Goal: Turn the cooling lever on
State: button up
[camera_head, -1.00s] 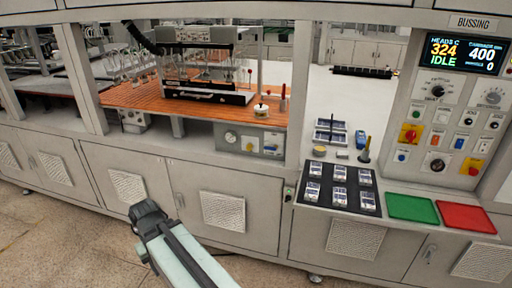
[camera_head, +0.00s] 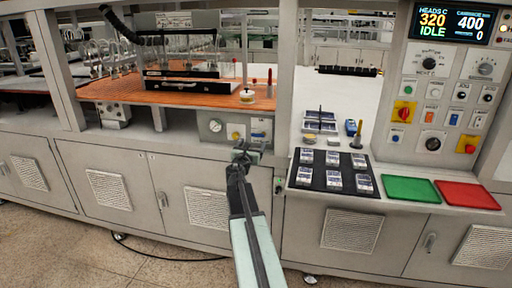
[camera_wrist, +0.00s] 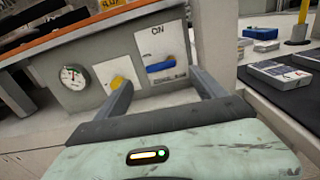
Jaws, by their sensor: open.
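The cooling lever is most likely the blue handle (camera_wrist: 161,66) on a white plate on the grey panel below the orange bench. It lies roughly level in the wrist view, under a small dark label that seems to read ON. In the head view the blue handle (camera_head: 258,135) shows small, just above my gripper (camera_head: 247,150). In the wrist view my gripper (camera_wrist: 160,80) is open and empty. Its two fingers point at the panel, with the blue handle framed between them and apparently beyond the tips. Contact is not visible.
A round gauge (camera_wrist: 73,77) and a yellow knob (camera_wrist: 119,82) sit left of the lever; the knob is close to the left finger. A grey post (camera_wrist: 215,40) stands right of it. A black tray with cells (camera_head: 318,180) and green (camera_head: 410,188) and red mats lie farther right.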

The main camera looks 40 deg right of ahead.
aim_at(257, 134)
jog(key=x, duration=0.8)
jog(key=shift+r, duration=0.1)
jog(key=shift+a, duration=0.1)
jog(key=c, duration=1.3)
